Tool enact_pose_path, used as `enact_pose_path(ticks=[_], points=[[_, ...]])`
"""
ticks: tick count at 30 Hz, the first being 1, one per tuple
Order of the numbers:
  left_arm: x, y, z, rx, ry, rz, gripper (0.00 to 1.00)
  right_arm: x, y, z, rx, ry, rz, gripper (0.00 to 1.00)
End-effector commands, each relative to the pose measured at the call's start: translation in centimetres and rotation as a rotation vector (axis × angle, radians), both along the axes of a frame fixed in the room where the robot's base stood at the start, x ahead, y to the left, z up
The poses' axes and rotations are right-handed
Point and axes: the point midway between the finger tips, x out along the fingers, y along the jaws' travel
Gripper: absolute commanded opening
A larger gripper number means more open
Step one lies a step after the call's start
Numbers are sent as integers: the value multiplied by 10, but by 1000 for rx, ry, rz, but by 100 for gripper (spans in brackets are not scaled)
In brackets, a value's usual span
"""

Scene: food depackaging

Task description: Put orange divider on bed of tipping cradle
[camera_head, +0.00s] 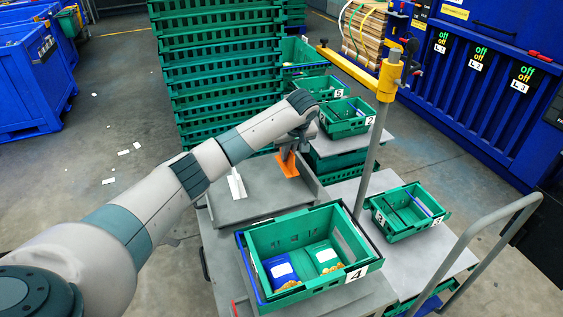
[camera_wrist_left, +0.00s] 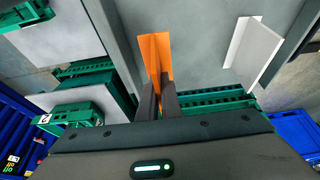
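The orange divider (camera_head: 287,166) is an upright, angled piece at the back of the grey bed of the tipping cradle (camera_head: 262,205). It also shows in the left wrist view (camera_wrist_left: 155,52), between my finger tips. My left gripper (camera_head: 286,150) reaches down from above, and its fingers (camera_wrist_left: 159,94) are close together on the divider's upright part. The divider's foot is at or just over the bed; I cannot tell whether it touches. A white divider (camera_head: 236,184) stands on the bed to the left; it also shows in the wrist view (camera_wrist_left: 254,52). My right gripper is out of view.
A green crate (camera_head: 322,217) labelled 4, with blue and green packs and loose food inside, stands in front of the bed. A yellow-topped post (camera_head: 372,150) rises to the right. Smaller green crates (camera_head: 407,211) sit further right, and stacked green crates (camera_head: 215,80) stand behind.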

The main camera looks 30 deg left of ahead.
Motion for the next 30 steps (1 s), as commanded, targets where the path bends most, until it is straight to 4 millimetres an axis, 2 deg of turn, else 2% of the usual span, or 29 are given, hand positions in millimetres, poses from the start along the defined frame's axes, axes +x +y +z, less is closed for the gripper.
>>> enact_pose_path(ticks=[2,6,18,27,30], points=[[-1,11,-5,1,2,2,0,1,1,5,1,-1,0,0],[-1,18,-11,-1,1,0,0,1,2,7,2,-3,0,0],[-1,19,-15,0,1,-1,0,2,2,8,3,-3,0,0],[-1,19,-47,0,2,-1,0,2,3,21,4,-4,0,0],[-1,19,-52,0,0,-1,0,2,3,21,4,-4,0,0]])
